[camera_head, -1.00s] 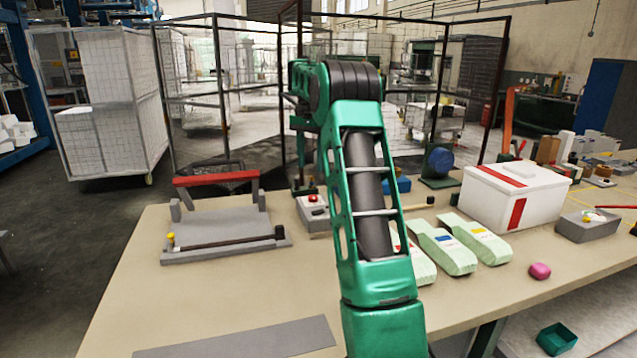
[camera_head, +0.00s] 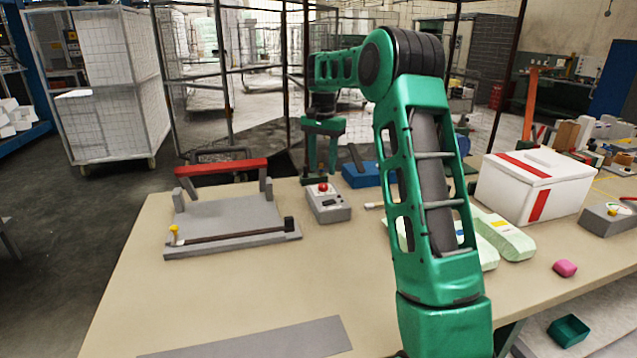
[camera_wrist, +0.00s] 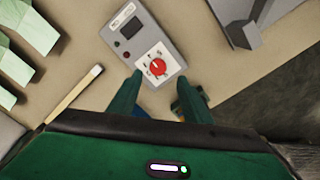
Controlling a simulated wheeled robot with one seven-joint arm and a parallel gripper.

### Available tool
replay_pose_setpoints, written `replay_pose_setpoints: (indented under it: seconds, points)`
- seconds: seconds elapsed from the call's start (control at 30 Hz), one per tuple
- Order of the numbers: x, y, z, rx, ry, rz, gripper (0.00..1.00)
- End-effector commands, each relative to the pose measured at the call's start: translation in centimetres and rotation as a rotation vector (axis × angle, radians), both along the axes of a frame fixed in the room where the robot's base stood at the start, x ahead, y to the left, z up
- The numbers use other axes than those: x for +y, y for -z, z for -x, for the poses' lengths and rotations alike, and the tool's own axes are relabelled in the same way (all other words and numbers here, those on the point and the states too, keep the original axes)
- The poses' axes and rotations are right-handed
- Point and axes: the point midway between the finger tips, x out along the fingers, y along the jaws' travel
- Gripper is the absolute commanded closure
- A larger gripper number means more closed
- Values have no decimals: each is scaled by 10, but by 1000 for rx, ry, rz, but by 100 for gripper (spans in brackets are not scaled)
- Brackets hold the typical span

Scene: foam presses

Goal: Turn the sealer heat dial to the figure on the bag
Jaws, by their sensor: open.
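The grey control box (camera_head: 328,205) stands on the bench with a red heat dial (camera_head: 323,187) on top. In the wrist view the red dial (camera_wrist: 158,67) sits on a white scale with small marks, too small to read. My gripper (camera_wrist: 158,79) is open, its two fingers apart and pointing at the dial end of the box; touch cannot be told. In the head view my gripper (camera_head: 321,172) hangs just behind and above the box. The sealer (camera_head: 230,215) with its red bar is left of it. Pale green bags (camera_head: 508,238) lie right, partly behind my arm; no figure is readable.
A blue object (camera_head: 360,175) stands close behind the box. A white box with red bands (camera_head: 510,190) and a pink lump (camera_head: 565,268) are at the right. A light stick (camera_wrist: 73,95) lies beside the control box.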

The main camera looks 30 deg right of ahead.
Motion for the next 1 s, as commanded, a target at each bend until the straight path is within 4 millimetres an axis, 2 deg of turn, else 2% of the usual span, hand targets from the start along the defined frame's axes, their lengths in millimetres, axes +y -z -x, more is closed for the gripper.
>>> replay_pose_setpoints:
  seconds: [0.1,0.3,0.5,0.77,0.93,1.0]
  points:
    - [-1,22,1,3,1,-1,55]
    - [0,47,0,0,-1,-1,55]
    - [1,57,-1,0,-2,0,55]
    - [2,58,-1,-1,-3,0,55]
    - [3,58,-1,-1,-4,0,96]
    - [3,57,-2,-2,-5,0,96]
